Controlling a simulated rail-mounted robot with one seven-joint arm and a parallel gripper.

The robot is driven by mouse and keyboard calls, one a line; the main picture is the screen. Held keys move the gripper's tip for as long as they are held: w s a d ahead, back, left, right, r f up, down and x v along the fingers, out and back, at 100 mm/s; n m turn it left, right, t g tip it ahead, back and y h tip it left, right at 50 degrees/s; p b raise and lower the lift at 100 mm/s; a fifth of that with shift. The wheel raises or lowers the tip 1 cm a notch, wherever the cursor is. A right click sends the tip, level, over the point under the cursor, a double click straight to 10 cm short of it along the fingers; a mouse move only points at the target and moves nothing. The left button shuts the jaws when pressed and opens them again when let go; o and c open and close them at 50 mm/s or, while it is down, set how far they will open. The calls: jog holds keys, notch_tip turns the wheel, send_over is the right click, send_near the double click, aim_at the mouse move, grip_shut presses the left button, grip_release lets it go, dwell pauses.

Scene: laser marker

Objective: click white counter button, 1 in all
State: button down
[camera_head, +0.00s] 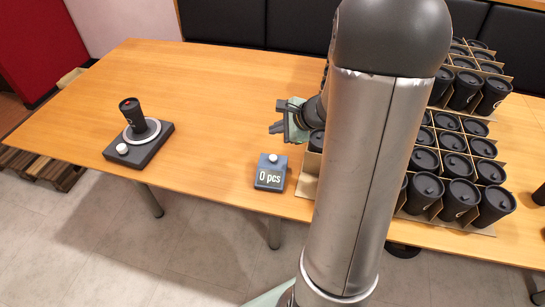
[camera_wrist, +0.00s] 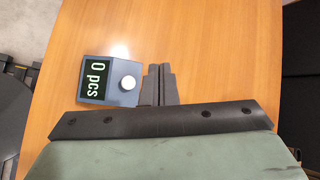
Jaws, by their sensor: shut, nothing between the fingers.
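The counter (camera_head: 270,174) is a small grey-blue box on the wooden table, with a display reading "0 pcs". Its round white button (camera_head: 273,158) is on top, at the back. In the wrist view the counter (camera_wrist: 98,93) lies just left of my fingers, with the white button (camera_wrist: 128,82) close to the fingertips. My gripper (camera_head: 276,117) is shut and empty, above the table behind the counter; its two fingers (camera_wrist: 159,70) lie together in the wrist view. No contact with the button shows.
A dark device (camera_head: 140,150) with a tilted black cup (camera_head: 132,112) and its own white knob stands at the left of the table (camera_head: 215,80). Cardboard trays (camera_head: 304,183) of black lidded cups stand at the right, partly behind my arm. The table between device and counter is clear.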

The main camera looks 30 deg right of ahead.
jog(key=b, duration=0.6)
send_over(276, 159)
notch_tip(276, 159, down, 8)
jog(key=shift+d+r, duration=0.1)
jog(key=shift+r, duration=0.05)
jog(key=shift+f+b, duration=0.4)
jog(key=shift+b, duration=0.1)
jog(key=shift+f, duration=0.1)
dwell(1.1)
jog(key=shift+f+b, duration=0.35)
jog(key=shift+b, duration=0.3)
jog(key=shift+f+b, duration=0.5)
jog(key=shift+b, duration=0.05)
dwell(0.4)
dwell(0.4)
jog(key=shift+r+p, duration=0.65)
jog(key=shift+r, duration=0.3)
jog(key=shift+r, duration=0.1)
